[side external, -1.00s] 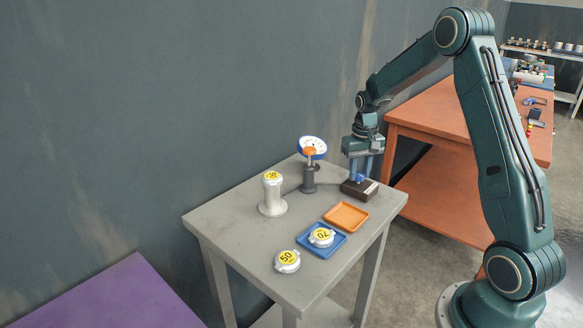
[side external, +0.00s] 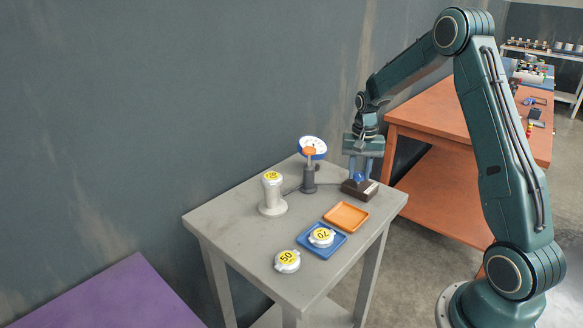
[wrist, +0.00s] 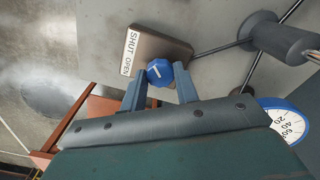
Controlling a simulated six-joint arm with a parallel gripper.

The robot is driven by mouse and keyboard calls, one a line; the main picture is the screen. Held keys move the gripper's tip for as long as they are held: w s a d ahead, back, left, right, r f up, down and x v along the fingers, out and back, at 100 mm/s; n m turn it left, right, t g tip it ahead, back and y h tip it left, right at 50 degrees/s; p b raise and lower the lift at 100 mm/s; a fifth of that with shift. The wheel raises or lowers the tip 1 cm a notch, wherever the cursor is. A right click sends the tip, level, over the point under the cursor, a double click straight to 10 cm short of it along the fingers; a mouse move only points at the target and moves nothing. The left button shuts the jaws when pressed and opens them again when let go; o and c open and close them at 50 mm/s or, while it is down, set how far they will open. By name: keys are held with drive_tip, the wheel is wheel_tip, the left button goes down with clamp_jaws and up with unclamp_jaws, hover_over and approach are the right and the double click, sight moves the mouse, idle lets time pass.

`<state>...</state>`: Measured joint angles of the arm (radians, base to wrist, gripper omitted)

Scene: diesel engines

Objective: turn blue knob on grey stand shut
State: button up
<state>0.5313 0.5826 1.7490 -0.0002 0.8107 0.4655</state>
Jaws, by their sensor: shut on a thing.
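The blue knob (wrist: 160,73) sits on a dark brown block (wrist: 166,45) with a white label reading SHUT and OPEN. Its white mark points left, toward the OPEN end of the label. My gripper (wrist: 161,80) is shut on the knob, one finger on each side. In the side view my gripper (side external: 360,176) points straight down over the block (side external: 361,190) at the back right of the grey table (side external: 225,222). The fingers partly hide the knob there. The block looks brown, not grey.
A blue-rimmed gauge (side external: 314,147) on a dark post stands left of the block. A white post (side external: 271,195) with a yellow top, an orange tray (side external: 346,216), a blue tray (side external: 340,248) holding a 70 disc, and a 50 disc (side external: 287,261) are on the table.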

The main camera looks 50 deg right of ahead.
sight(359, 174)
drive_tip(key=o, duration=1)
drive_tip(key=shift+c, duration=0.2)
drive_tip(key=shift+r, duration=0.15)
wheel_tip(359, 174, up, 14)
drive_tip(key=shift+f, duration=0.2)
drive_tip(key=shift+a, duration=0.1)
